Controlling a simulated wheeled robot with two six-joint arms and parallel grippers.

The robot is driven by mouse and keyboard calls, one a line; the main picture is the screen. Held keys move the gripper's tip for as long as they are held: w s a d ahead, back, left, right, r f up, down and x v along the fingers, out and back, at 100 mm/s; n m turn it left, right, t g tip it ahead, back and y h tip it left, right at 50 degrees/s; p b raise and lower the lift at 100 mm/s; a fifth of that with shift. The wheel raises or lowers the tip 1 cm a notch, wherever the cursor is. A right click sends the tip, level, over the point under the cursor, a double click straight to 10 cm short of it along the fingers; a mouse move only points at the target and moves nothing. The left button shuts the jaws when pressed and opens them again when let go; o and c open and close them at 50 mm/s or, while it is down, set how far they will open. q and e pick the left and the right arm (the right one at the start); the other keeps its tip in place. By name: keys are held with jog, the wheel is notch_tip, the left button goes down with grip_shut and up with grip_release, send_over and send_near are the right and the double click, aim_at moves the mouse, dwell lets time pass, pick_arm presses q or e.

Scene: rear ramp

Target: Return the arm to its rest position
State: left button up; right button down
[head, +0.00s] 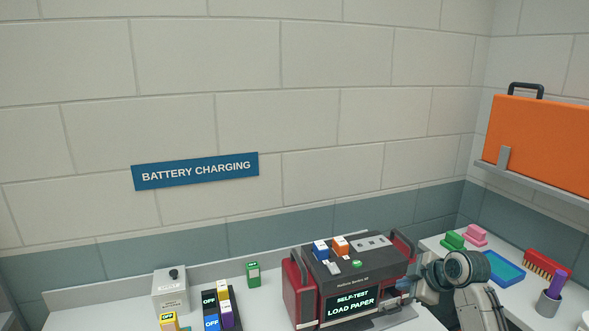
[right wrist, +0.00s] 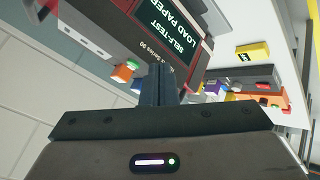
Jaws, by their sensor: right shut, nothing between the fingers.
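My right gripper (head: 404,284) is at the right side of the defibrillator-like unit (head: 318,268), close to its right red side. Whether it touches the unit cannot be told. In the right wrist view its fingers (right wrist: 158,82) are shut together with nothing between them. My right arm comes in from the lower right. The unit's screen (head: 352,302) reads "SELF-TEST LOAD PAPER"; it also shows, turned, in the right wrist view (right wrist: 172,25). My left gripper is not in view.
Left on the bench stand a grey box with a black knob (head: 171,291), a green battery (head: 253,274) and a charger with several batteries (head: 212,298). At the right are a blue tray (head: 506,268), a red brush (head: 541,262), a grey cup (head: 548,303) and an orange case (head: 540,145) on a shelf.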

jog(key=s+a+f+m+g+h, duration=0.25)
jog(key=s+f+m, duration=0.35)
jog(key=s+f, duration=1.15)
jog(key=s+d+m+g+h, duration=0.25)
jog(key=s+m, duration=0.55)
jog(key=s, duration=1.7)
jog(key=s+f+b+x, duration=0.1)
jog(key=s+b+x, duration=0.25)
jog(key=x, duration=1.35)
jog(key=s+f+b+x, duration=0.1)
jog(key=s+b+x, duration=0.25)
jog(key=x, duration=1.45)
pick_arm(q)
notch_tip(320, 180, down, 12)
jog(key=b, duration=0.4)
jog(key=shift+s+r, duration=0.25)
pick_arm(e)
jog(key=s+f, duration=0.9)
jog(key=f, duration=0.3)
jog(key=s+d+f+g, duration=0.1)
jog(key=s+f, duration=0.9)
jog(key=f, duration=0.2)
jog(key=shift+s+d+f, duration=0.2)
jog(key=shift+s+f, duration=0.05)
jog(key=shift+f, duration=0.15)
